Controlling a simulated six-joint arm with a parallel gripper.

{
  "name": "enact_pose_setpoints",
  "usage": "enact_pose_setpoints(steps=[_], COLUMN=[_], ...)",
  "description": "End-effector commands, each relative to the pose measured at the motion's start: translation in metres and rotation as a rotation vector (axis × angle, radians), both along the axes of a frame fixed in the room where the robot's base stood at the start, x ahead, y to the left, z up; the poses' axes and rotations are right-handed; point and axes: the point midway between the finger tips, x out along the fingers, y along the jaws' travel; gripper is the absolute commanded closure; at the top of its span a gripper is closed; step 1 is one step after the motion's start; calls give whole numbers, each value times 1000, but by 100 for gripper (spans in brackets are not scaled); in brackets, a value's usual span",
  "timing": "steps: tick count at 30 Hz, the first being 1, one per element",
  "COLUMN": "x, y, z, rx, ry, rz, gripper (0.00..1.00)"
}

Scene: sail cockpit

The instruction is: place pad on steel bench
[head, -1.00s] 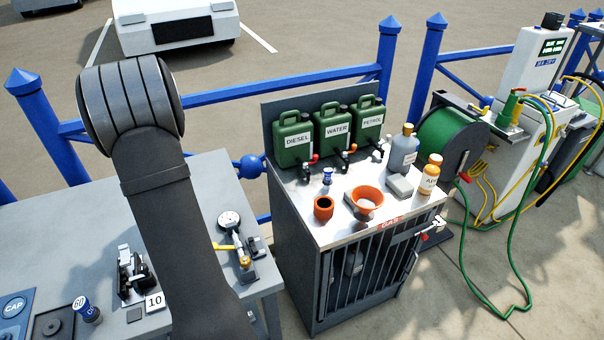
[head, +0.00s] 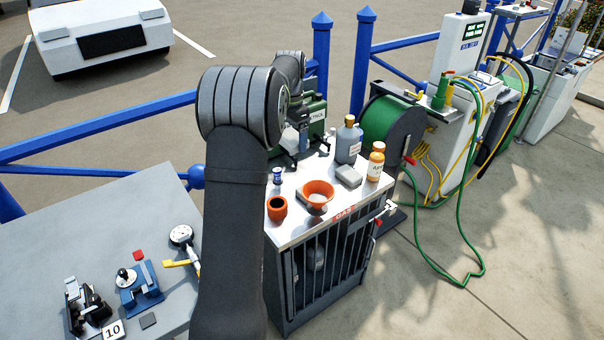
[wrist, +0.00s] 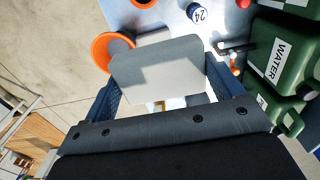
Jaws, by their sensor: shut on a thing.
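My gripper (wrist: 160,78) is shut on the pad (wrist: 158,62), a flat piece with a grey top and a pale front side, in the wrist view. The blue fingers grip it from both sides. The steel bench (head: 287,228) is the bright-topped cabinet marked GAS in the head view. The pad is held over its top, between an orange funnel and the green cans. In the head view my arm hides part of the bench's left side, and the gripper is hard to make out there.
On the bench stand the orange funnel (head: 317,194), an orange cup (head: 277,209), a small blue bottle (head: 277,175), a grey block (head: 349,175), a grey bottle (head: 348,142) and an amber bottle (head: 376,163). Green cans (wrist: 275,52) line the back. A grey table (head: 60,240) is at left.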

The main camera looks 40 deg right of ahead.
Motion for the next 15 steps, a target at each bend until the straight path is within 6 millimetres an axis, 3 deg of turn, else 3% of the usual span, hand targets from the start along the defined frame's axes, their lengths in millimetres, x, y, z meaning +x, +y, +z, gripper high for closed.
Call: enact_pose_setpoints(steps=[1,6,15], x=[-21,-80,-149], y=[-25,-85,-139], z=[0,0,0], rx=[-1,-1,0], ry=[-1,-1,-1], rz=[-18,-42,-62], gripper=[36,36,36])
